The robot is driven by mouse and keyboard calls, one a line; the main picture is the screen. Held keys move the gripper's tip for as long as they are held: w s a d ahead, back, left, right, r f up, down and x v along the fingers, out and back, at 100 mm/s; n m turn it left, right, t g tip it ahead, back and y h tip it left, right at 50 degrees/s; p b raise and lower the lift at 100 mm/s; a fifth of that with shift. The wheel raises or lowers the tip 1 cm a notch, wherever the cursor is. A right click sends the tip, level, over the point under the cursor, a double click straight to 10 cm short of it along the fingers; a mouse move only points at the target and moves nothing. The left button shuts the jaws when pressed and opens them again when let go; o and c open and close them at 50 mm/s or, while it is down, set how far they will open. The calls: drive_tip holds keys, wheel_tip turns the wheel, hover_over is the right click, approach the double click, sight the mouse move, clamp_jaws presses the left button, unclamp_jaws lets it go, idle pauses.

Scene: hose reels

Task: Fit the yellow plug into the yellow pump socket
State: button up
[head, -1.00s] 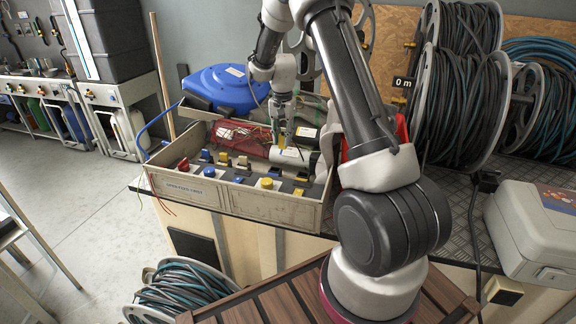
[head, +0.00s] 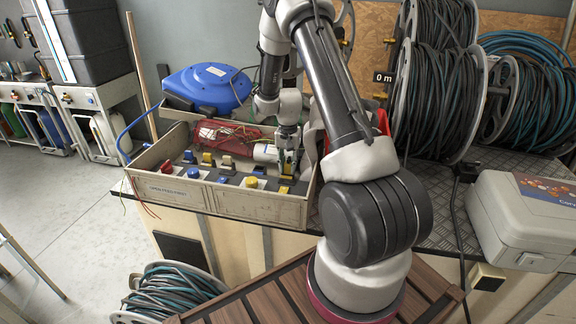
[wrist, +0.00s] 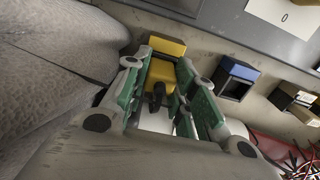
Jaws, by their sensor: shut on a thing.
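My gripper (head: 289,165) points down at the right end of the open box. In the wrist view its green-padded fingers (wrist: 170,100) are shut on the yellow plug (wrist: 159,76), which has a dark cable end toward me. Directly beyond the plug is a yellow block (wrist: 166,47), which looks like the yellow pump socket. The plug appears lined up with it and close to or touching it; I cannot tell whether it is inserted. In the head view the fingers hide most of the plug.
The box's wall (head: 250,205) runs along the bench front. Beside the yellow block stand a blue socket (wrist: 237,75) and other sockets. Grey fabric (wrist: 50,70) lies close left of the fingers.

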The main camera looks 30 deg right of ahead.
drive_tip(key=shift+f, duration=0.2)
drive_tip(key=o, duration=1)
drive_tip(key=shift+o, duration=0.2)
wheel_tip(320, 180, up, 13)
wheel_tip(320, 180, up, 11)
drive_tip(key=n+t, duration=0.1)
drive_tip(key=n, duration=0.1)
hover_over(288, 163)
drive_tip(key=s+a, duration=0.3)
drive_tip(key=s, duration=0.3)
drive_tip(key=s+a+r+n+t, duration=0.2)
drive_tip(key=s+a+r+n, duration=0.15)
drive_tip(key=s+r, duration=0.6)
drive_tip(key=s+a+n+t, duration=0.1)
drive_tip(key=s+a+n, duration=0.2)
drive_tip(key=s, duration=1.2)
drive_tip(key=shift+a+r, duration=0.15)
drive_tip(key=shift+r, duration=0.2)
